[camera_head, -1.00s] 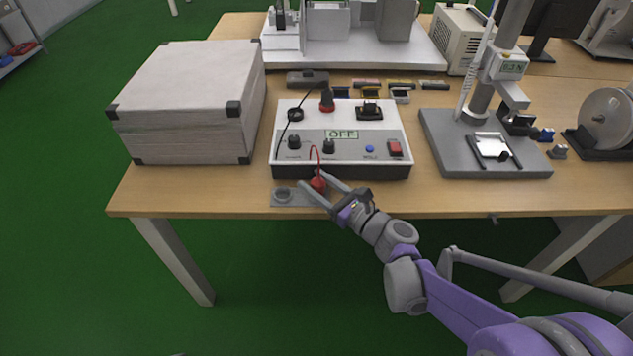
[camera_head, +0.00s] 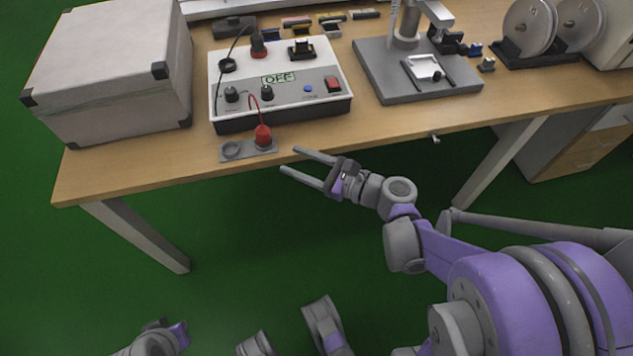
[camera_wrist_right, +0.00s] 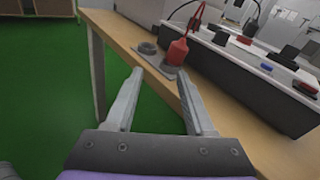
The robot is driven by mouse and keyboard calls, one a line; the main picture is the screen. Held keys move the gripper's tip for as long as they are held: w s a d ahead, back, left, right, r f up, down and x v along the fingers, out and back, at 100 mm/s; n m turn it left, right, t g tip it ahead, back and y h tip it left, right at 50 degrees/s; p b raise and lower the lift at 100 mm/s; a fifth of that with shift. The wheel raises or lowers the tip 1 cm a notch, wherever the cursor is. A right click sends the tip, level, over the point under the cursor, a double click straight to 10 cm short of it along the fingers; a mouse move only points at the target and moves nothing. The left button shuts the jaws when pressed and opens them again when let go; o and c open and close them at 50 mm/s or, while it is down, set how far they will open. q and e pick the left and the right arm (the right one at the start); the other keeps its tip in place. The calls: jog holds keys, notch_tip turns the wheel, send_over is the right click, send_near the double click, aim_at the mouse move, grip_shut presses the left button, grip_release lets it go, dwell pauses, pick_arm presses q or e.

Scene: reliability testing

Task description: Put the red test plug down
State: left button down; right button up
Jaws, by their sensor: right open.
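The red test plug (camera_head: 263,137) stands upright on the right part of a small grey holder plate (camera_head: 234,152) at the table's front edge. A red lead runs from its top to the test box (camera_head: 283,90), whose display reads OFF. My right gripper (camera_head: 288,159) is open and empty, just off the table edge to the right of the plug and apart from it. In the right wrist view the plug (camera_wrist_right: 178,50) and the holder's empty ring (camera_wrist_right: 148,48) show beyond the open fingers (camera_wrist_right: 160,71). My left gripper's fingers are not visible.
A large grey case (camera_head: 112,75) stands on the left of the table (camera_head: 400,118). A stand with a grey base (camera_head: 385,75) is right of the test box, with reels (camera_head: 530,25) farther right. The table's front strip is clear right of the holder.

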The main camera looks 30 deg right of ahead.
jog(key=s+a+f+n+g+h, duration=0.3)
jog(key=s+a+f+n+g, duration=0.6)
jog(key=n, duration=0.6)
jog(key=s+d+n+h, duration=0.6)
jog(key=s+d+n, duration=0.2)
jog(key=n, duration=0.4)
jog(key=shift+s+f+n+g, duration=0.15)
jog(key=shift+f+n+g, duration=0.15)
jog(key=shift+n+g, duration=0.1)
